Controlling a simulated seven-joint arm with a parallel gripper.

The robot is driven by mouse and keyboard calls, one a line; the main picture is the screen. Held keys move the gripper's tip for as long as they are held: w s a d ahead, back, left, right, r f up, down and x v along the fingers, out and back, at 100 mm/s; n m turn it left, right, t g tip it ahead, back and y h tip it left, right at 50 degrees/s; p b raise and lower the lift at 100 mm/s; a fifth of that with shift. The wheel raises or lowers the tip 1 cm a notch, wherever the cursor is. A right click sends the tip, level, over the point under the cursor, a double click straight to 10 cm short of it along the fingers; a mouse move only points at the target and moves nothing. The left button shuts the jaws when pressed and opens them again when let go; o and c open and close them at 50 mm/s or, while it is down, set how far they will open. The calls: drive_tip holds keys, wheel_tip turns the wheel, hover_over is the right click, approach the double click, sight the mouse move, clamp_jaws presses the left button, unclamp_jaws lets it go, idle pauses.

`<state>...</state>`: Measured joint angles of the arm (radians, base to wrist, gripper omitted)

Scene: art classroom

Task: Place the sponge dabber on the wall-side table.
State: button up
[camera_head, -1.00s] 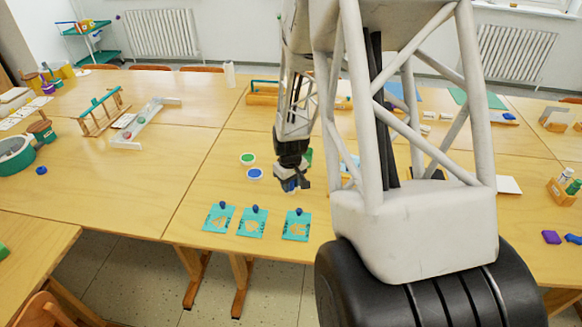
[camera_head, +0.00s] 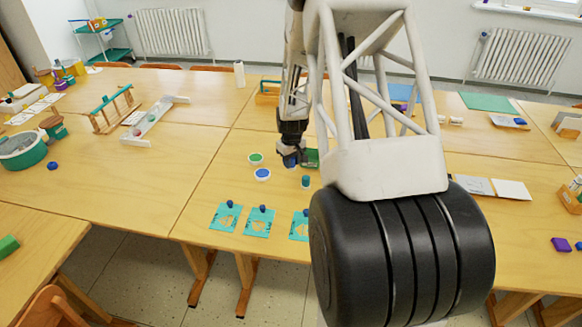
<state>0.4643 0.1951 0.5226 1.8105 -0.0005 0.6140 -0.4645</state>
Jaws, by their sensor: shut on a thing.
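My gripper (camera_head: 289,152) hangs over the middle of the joined tables, just right of two small paint dishes. It is shut on a small blue thing (camera_head: 290,162), which may be a sponge dabber; it is too small and partly hidden to be sure. Small dark blue knobs (camera_head: 230,203) (camera_head: 262,207) stand at the top of turquoise stencil cards (camera_head: 258,223) near the front edge. The far tables (camera_head: 215,92) run along the back, nearest the radiator wall. My arm hides part of the right side.
A green paint dish (camera_head: 255,158), a blue paint dish (camera_head: 262,174) and a dark green cylinder (camera_head: 305,181) are close to my gripper. A wooden rack (camera_head: 113,110) and a white trough (camera_head: 155,122) stand on the left. Bare tabletop lies left of the dishes.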

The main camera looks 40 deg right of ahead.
drive_tip(key=shift+w+d, duration=0.2)
drive_tip(key=shift+w, duration=0.25)
drive_tip(key=shift+f, duration=1.75)
drive_tip(key=shift+f, duration=0.1)
drive_tip(key=o, duration=0.9)
wheel_tip(320, 180, up, 12)
drive_tip(key=shift+r, duration=0.1)
